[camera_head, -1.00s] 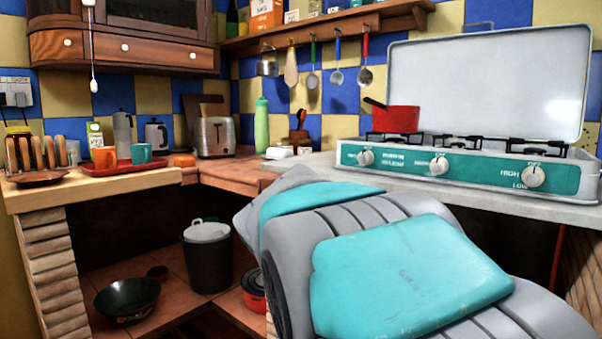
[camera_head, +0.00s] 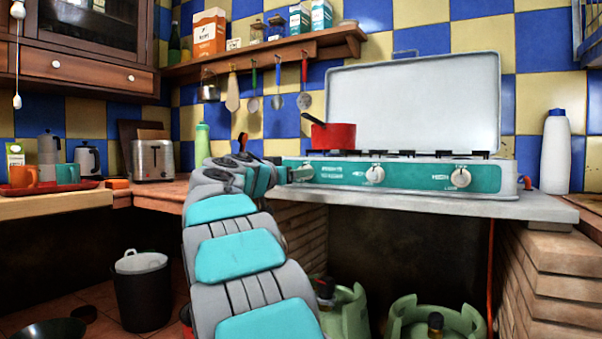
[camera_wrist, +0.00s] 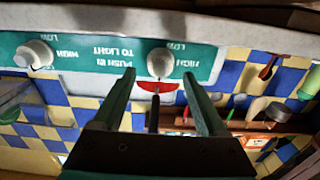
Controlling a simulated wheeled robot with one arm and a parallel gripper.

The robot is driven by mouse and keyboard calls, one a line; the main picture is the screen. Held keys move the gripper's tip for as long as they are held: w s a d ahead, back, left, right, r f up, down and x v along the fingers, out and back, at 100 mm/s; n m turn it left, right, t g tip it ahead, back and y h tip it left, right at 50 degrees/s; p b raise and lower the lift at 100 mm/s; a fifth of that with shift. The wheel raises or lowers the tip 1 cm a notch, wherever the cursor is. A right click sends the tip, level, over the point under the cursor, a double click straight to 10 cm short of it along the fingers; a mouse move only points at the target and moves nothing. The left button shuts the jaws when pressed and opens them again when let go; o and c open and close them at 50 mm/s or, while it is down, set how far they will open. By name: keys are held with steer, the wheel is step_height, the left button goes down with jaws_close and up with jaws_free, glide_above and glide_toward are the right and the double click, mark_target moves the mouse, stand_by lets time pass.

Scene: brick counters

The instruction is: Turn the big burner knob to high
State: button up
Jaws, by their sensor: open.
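A stove (camera_head: 400,176) with a teal front panel has three white knobs: a left knob (camera_head: 304,171), a middle knob (camera_head: 375,174) and a larger-looking right knob (camera_head: 461,177). My gripper (camera_head: 298,174) is at the left knob, its tips partly hidden by my arm. In the upside-down wrist view my gripper (camera_wrist: 159,75) is open. Its fingers frame the left knob (camera_wrist: 160,62), with the tips just short of it or beside it; contact is unclear. The middle knob (camera_wrist: 36,54) is off to the left there, past the PUSH IN TO LIGHT lettering.
A red pot (camera_head: 333,136) stands on the stove, below the raised lid (camera_head: 415,100). A white bottle (camera_head: 555,150) stands to its right. Green gas cylinders (camera_head: 435,318) are under the counter (camera_head: 500,207). A toaster (camera_head: 153,160) is at the left.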

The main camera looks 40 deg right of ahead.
steer(key=shift+x, duration=1.7)
jaws_close()
